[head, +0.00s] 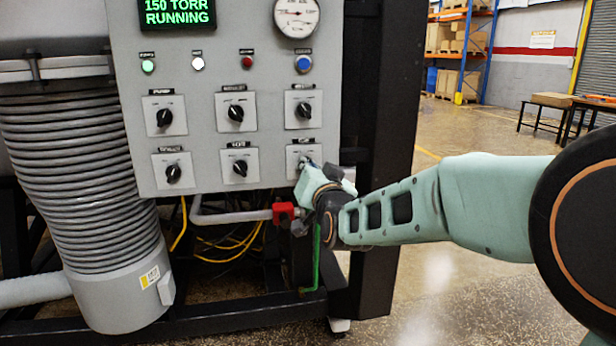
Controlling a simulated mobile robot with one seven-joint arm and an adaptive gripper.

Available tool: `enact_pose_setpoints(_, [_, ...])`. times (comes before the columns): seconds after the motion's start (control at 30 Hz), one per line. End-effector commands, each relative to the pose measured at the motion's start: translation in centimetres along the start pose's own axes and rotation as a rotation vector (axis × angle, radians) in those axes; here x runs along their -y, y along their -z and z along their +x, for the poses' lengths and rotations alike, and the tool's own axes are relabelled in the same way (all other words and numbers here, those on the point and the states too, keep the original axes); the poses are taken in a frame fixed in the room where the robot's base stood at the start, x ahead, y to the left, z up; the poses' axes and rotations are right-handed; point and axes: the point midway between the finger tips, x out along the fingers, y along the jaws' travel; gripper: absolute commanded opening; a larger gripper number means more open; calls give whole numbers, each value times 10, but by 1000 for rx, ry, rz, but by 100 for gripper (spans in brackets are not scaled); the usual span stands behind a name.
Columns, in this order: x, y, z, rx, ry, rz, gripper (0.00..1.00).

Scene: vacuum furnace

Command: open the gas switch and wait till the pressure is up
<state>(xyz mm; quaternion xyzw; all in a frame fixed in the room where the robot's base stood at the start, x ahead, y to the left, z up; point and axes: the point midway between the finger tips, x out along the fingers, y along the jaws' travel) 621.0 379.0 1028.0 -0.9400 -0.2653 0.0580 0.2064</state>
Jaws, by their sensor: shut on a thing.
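The grey control panel (214,130) fills the upper middle of the head view. It carries two rows of black rotary switches on pale plates. My gripper (306,168) is at the lower right switch (294,152) and is shut on its knob. The gripper hides most of that knob, so its angle cannot be told, and its label is too small to read. A green display (176,12) at the top reads "150 TORR RUNNING". A round pressure gauge (297,16) is at the top right; its needle reading is too small to tell.
A red valve handle (284,212) on a grey pipe sits just below my gripper. A ribbed grey cylinder (82,170) stands at the left. A black frame post (384,90) is right of the panel. Open floor (450,280) lies to the right.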

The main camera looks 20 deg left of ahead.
Motion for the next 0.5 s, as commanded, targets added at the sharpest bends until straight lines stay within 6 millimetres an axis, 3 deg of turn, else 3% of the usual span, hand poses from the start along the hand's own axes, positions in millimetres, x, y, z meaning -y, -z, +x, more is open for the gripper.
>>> enact_pose_setpoints(0.5, [0, 0, 0, 0, -1, 108, 0])
